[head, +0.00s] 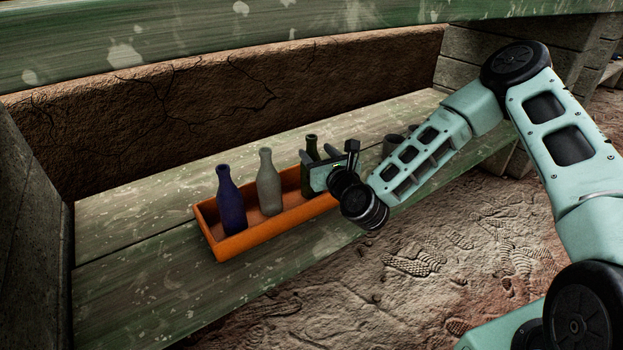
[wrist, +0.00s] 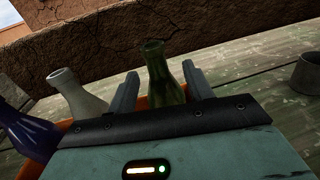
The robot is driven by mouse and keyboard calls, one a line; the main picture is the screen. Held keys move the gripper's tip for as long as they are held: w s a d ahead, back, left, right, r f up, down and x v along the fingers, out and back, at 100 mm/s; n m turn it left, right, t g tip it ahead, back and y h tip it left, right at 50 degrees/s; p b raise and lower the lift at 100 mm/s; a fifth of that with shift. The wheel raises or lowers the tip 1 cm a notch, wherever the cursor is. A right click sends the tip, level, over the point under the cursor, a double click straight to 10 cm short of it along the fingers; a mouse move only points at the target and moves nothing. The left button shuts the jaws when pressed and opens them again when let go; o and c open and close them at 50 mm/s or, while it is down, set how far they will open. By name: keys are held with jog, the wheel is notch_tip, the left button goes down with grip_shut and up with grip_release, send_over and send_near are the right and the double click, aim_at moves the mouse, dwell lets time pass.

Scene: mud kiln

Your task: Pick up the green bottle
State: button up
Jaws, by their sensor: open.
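The green bottle (head: 311,149) stands upright at the right part of an orange tray (head: 233,245), on a low wooden shelf. In the head view my gripper (head: 318,163) is in front of it and hides much of its body. In the wrist view the green bottle (wrist: 163,75) rises between the two fingers of my open gripper (wrist: 160,90), one finger on each side. Its lower part is hidden behind the gripper's body. I cannot tell whether a finger touches it.
A blue bottle (head: 231,203) and a grey-white bottle (head: 269,182) stand left of it in the tray. A grey cup (head: 391,145) stands on the shelf to the right. A cracked mud wall (head: 230,100) closes the back, and a green plank (head: 260,35) overhangs. The shelf's left part is clear.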

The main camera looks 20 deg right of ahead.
aim_at(314, 151)
jog(key=shift+w+a+f+b, duration=0.15)
jog(key=shift+w+b, duration=0.15)
jog(key=shift+w, duration=0.35)
jog(key=shift+w+a+f+b, duration=0.15)
jog(key=shift+w+b, duration=0.15)
jog(key=shift+w, duration=0.3)
jog(key=shift+w+r, duration=0.2)
jog(key=shift+w, duration=0.3)
grip_shut()
jog(key=shift+r, duration=0.1)
